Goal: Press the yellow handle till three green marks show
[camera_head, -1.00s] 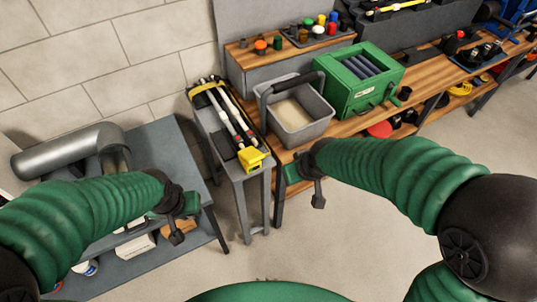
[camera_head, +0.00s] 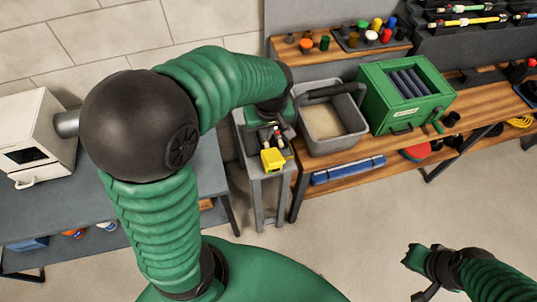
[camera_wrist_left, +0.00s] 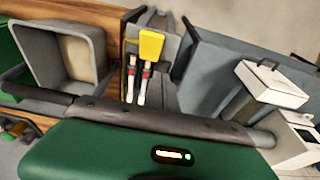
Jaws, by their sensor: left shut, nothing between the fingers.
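The yellow handle (camera_head: 272,158) sits at the near end of a narrow grey stand. Two white rods with red bands run back from it. In the left wrist view the yellow handle (camera_wrist_left: 151,46) and the rods (camera_wrist_left: 138,85) show clearly. My left gripper (camera_head: 272,122) is over the stand, just behind the handle and apart from it; it is shut and empty, its fingertips partly hidden. I see no three green marks; the far part of the rods is hidden under my left arm. My right gripper (camera_head: 422,272) is low at the right over the floor; its opening is unclear.
A grey bin (camera_head: 330,118) with a dark carrying handle stands close right of the stand. A green box (camera_head: 405,95) is beyond it on the wooden bench (camera_head: 370,172). A grey table (camera_head: 50,210) with a white machine (camera_head: 32,135) is at the left. The floor in front is free.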

